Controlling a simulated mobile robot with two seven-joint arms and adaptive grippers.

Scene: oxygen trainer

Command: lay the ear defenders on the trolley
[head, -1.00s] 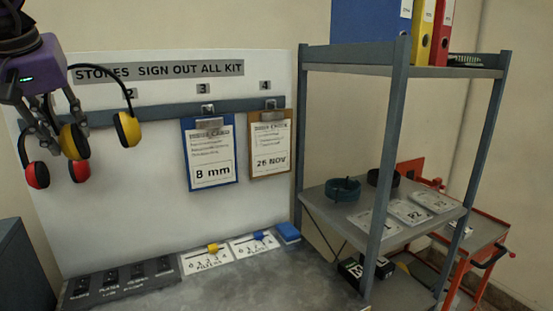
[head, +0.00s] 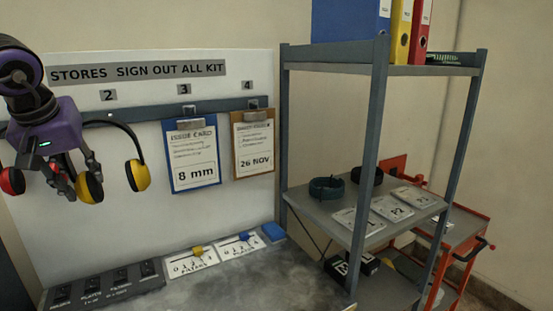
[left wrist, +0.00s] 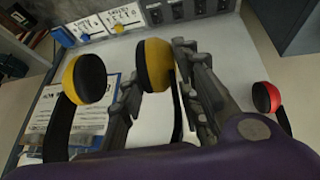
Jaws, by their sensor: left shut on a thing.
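The yellow ear defenders (head: 137,175) have a black headband and two yellow-and-black cups. My left gripper (head: 73,182) is shut on them near one cup, in front of the sign-out board, with the cups hanging below the hook rail. In the left wrist view one yellow cup (left wrist: 86,78) is left of the fingers and the other (left wrist: 156,65) shows between them. The trolley (head: 464,224) has a grey top and orange-red frame and stands at the far right, partly hidden behind the shelf unit. My right gripper is out of view.
Red ear defenders (head: 12,181) hang at the left, partly hidden by my gripper. A blue clipboard (head: 193,185) and a brown clipboard (head: 254,165) hang on the board. The grey shelf unit (head: 367,190) stands between the board and the trolley.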

